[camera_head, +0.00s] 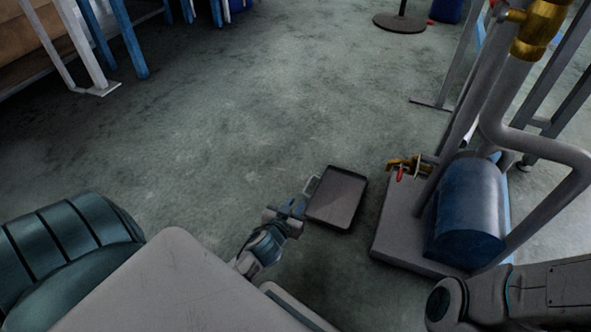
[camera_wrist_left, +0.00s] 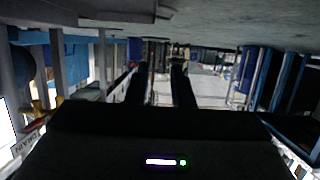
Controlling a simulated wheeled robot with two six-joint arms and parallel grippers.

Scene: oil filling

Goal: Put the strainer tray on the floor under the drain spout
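The strainer tray (camera_head: 338,199), dark and shallow with a raised rim, lies flat on the floor as far as I can tell. Its light loop handle (camera_head: 311,186) sticks out on the left side. My left gripper (camera_head: 291,208) is beside the tray's left edge, just below the handle; contact is unclear. In the wrist view its two dark fingers (camera_wrist_left: 160,88) stand apart with nothing visible between them. The brass drain spout (camera_head: 408,163) with a red lever is right of the tray, low on the pump stand. My right gripper is out of frame.
The grey stand base (camera_head: 395,242) carries a blue cylinder (camera_head: 467,210) and pipes, right of the tray. A "DRAIN" sign (camera_wrist_left: 22,148) shows in the wrist view. A round dark base (camera_head: 400,22) and blue-legged table (camera_head: 127,40) are far off. Open floor lies between.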

